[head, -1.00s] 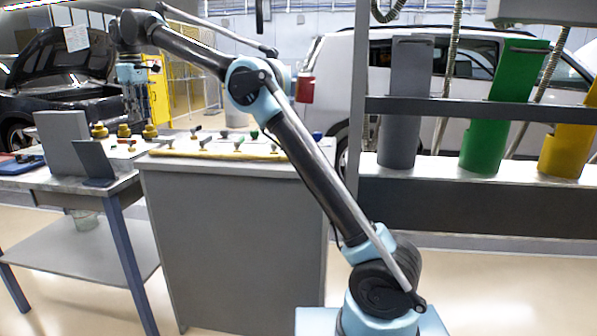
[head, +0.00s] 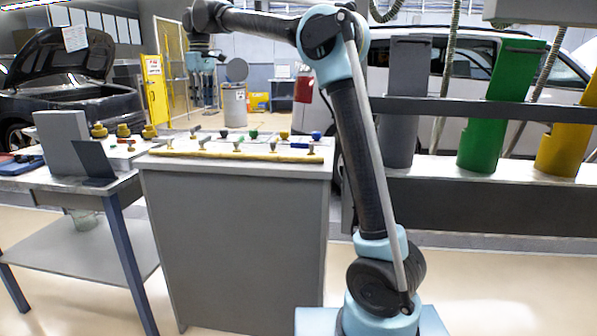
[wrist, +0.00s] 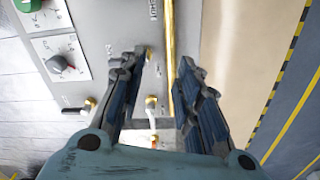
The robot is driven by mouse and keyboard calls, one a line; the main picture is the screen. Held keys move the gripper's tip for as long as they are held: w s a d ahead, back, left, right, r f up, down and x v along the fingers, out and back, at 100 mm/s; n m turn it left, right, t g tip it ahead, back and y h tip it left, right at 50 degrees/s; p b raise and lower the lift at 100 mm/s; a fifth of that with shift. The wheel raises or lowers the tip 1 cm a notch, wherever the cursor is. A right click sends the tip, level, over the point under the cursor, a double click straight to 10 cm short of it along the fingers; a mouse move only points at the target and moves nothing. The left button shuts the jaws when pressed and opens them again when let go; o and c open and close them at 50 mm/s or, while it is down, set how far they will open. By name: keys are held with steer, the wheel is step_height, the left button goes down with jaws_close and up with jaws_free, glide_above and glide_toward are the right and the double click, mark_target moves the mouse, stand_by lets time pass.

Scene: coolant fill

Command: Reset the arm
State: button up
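My arm rises from its light-blue base at the lower right of the head view, and its forearm reaches left at the top. My gripper (head: 203,75) hangs pointing down, high above the left part of the grey control cabinet (head: 235,240). In the wrist view my gripper (wrist: 165,75) has its two dark fingers spread apart with nothing between them. Below them show the cabinet's panel with small valves (wrist: 152,102), a yellow rail (wrist: 168,50) and the floor.
A steel table (head: 80,255) with yellow fittings (head: 123,131) and grey plates stands left of the cabinet. A shelf (head: 470,110) with grey, green (head: 495,120) and yellow holders stands right. A dark car (head: 70,85) with raised hood is behind. The air around my gripper looks clear.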

steer(key=s+d+f+m, duration=0.1)
steer(key=d+m, duration=0.1)
steer(key=d, duration=0.8)
steer(key=s+d+f+m, duration=0.1)
steer(key=d+f, duration=0.1)
steer(key=d, duration=0.7)
steer(key=s+d+f+m, duration=0.1)
steer(key=s+d+f, duration=0.15)
steer(key=d, duration=0.25)
steer(key=s+d+f+m+t, duration=0.1)
steer(key=s+d+f, duration=0.15)
steer(key=d, duration=0.35)
steer(key=s+d+f+m, duration=0.1)
steer(key=s+d+f, duration=0.15)
steer(key=d, duration=0.25)
steer(key=s+d+f+m, duration=0.2)
steer(key=s+d+f, duration=0.3)
steer(key=s+f, duration=0.2)
steer(key=s+d+f+m, duration=0.2)
steer(key=s+d+f, duration=0.4)
steer(key=f, duration=0.4)
steer(key=s+d+f+m+t, duration=0.1)
steer(key=s+d+f+m, duration=0.1)
steer(key=s+d+f, duration=0.3)
steer(key=s+f, duration=0.4)
steer(key=shift+d+f+m, duration=0.25)
steer(key=shift+d+m, duration=0.05)
steer(key=shift+d, duration=0.05)
